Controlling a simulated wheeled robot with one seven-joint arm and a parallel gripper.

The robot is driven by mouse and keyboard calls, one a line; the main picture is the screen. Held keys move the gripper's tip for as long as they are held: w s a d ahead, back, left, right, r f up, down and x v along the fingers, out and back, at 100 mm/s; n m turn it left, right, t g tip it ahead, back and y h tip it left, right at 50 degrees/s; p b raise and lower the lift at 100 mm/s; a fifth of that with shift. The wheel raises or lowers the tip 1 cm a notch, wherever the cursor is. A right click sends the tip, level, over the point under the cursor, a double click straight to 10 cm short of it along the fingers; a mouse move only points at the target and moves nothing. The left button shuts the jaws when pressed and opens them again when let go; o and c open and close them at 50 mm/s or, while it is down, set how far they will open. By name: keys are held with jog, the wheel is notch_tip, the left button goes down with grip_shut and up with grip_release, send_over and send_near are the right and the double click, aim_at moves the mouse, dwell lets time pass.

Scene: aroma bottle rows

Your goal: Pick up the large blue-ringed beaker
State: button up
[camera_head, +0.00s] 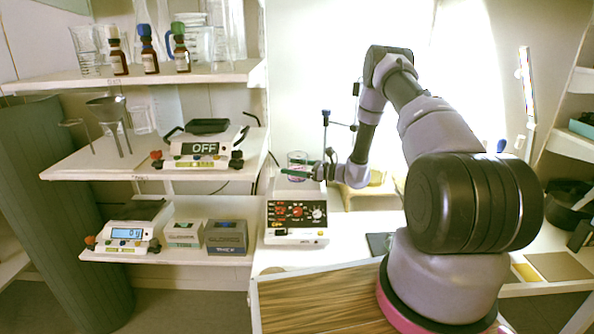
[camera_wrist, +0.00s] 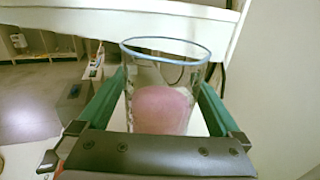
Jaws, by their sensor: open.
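A clear beaker with a blue ring at its rim (camera_wrist: 165,50) stands upright between the two green fingers of my gripper (camera_wrist: 160,88) in the wrist view. It holds something pink. The fingers are open, one on each side of the glass; I cannot tell whether either touches it. In the head view the beaker (camera_head: 297,158) stands on top of a white device with red and black controls (camera_head: 296,217). My gripper (camera_head: 300,170) reaches it from the right, its green fingers level with the beaker's body. The beaker's base is partly hidden.
A shelf above (camera_head: 170,76) holds brown bottles and glassware. A middle shelf (camera_head: 100,165) carries a scale reading OFF (camera_head: 205,148). A lower shelf (camera_head: 190,256) carries another scale (camera_head: 126,236) and boxes. A stand (camera_head: 325,130) rises just behind my gripper.

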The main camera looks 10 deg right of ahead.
jog(key=shift+w+a, duration=0.35)
jog(key=shift+a, duration=0.2)
jog(key=c, duration=1.3)
jog(key=shift+c, duration=0.6)
jog(key=shift+r, duration=0.15)
